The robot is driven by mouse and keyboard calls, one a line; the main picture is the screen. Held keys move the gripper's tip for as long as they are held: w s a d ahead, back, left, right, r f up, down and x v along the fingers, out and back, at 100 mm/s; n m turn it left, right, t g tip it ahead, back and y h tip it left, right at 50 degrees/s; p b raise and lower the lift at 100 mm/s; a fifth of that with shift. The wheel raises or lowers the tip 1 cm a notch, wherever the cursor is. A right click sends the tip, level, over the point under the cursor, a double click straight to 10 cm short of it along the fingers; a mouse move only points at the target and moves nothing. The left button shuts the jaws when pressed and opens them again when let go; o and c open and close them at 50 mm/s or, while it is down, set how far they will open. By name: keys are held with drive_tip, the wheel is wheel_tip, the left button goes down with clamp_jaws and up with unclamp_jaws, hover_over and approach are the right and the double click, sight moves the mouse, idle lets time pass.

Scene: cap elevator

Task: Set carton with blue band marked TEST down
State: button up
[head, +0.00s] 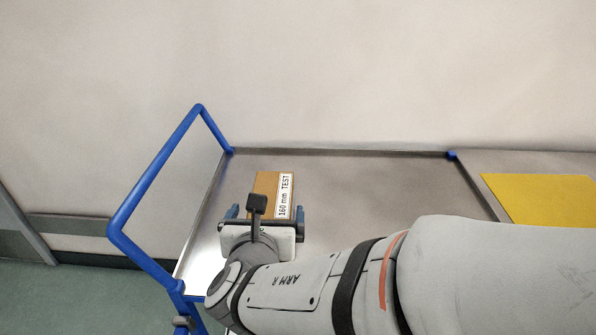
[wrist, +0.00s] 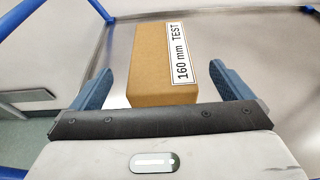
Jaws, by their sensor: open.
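A brown carton (head: 268,184) with a white label reading "160 mm TEST" sits on the metal top of a blue-framed cart (head: 360,180). I see no blue band on the faces in view. My gripper (head: 267,211) is at the carton's near end and hides part of it in the head view. In the wrist view my gripper (wrist: 159,72) is open, with one blue finger on each side of the carton (wrist: 162,60). A gap shows between each finger and the carton, wider on the left. The carton's underside is hidden.
A blue tubular handle (head: 153,178) rises at the cart's left end. A pale wall (head: 330,70) stands behind the cart. A yellow panel (head: 540,198) lies on a grey surface at the right. The cart top right of the carton is clear.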

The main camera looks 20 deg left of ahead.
drive_tip(key=v, duration=0.6)
drive_tip(key=shift+p, duration=0.35)
drive_tip(key=w+d+f+m+g+h, duration=0.2)
drive_tip(key=d+m+g+h, duration=0.1)
drive_tip(key=d+m, duration=0.4)
drive_tip(key=w+d+f+m+g+h, duration=0.2)
drive_tip(key=d+m+g+h, duration=0.1)
drive_tip(key=d+m, duration=0.5)
drive_tip(key=w+d+f+m+g+h, duration=0.2)
drive_tip(key=d+m, duration=0.6)
drive_tip(key=d, duration=0.5)
drive_tip(key=shift+w+f+g+h, duration=0.1)
drive_tip(key=shift+f+g+h, duration=0.25)
drive_tip(key=shift+h, duration=0.35)
drive_tip(key=s+d+m+g+y, duration=0.3)
drive_tip(key=d+m, duration=0.3)
drive_tip(key=m, duration=1)
drive_tip(key=shift+s+f+m+y, duration=0.3)
drive_tip(key=shift+s+y, duration=0.1)
drive_tip(key=shift+y, duration=0.5)
